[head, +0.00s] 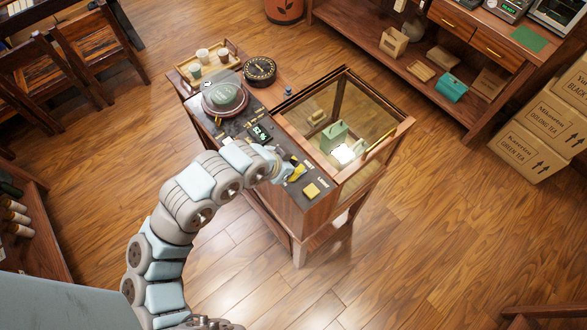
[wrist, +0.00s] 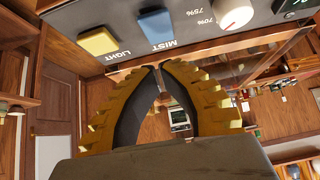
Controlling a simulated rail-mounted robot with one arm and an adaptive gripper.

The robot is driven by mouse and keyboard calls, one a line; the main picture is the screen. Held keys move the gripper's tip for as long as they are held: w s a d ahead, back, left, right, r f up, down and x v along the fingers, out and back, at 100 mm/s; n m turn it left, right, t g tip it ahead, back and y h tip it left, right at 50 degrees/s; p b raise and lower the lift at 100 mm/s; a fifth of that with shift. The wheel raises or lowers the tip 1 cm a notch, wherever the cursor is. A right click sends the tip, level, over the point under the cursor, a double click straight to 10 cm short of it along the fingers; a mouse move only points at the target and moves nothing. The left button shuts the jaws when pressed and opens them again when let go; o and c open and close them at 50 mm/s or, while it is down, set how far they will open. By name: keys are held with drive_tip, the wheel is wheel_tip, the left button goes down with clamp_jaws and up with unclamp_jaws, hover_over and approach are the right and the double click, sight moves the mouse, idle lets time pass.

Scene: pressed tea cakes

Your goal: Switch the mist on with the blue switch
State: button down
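The blue switch (wrist: 157,27), marked MIST, sits on the dark control panel (wrist: 200,33) in the wrist view. My gripper (wrist: 158,67) has its yellow-and-black fingers brought together at the tips, with nothing seen between them. In the wrist picture the tips are just below the blue switch, with a strip of panel between; I cannot tell the real distance. In the head view my gripper (head: 296,173) is over the front of the cabinet panel and the blue switch is hidden there.
A yellow switch (wrist: 98,41), marked LIGHT, and a white knob (wrist: 235,14) flank the blue one. A glass case (head: 375,122) holding a green box (head: 333,136) stands right of the panel. A display (head: 262,133) is farther back. Floor right of the cabinet is clear.

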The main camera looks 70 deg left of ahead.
drive_tip(key=shift+s+d+f+b, duration=0.1)
drive_tip(key=shift+s+f+b, duration=0.1)
drive_tip(key=shift+f+b, duration=0.65)
drive_tip(key=shift+s+d+f+b, duration=0.15)
drive_tip(key=shift+f+b, duration=0.45)
drive_tip(key=shift+f, duration=0.4)
drive_tip(key=shift+a, duration=0.1)
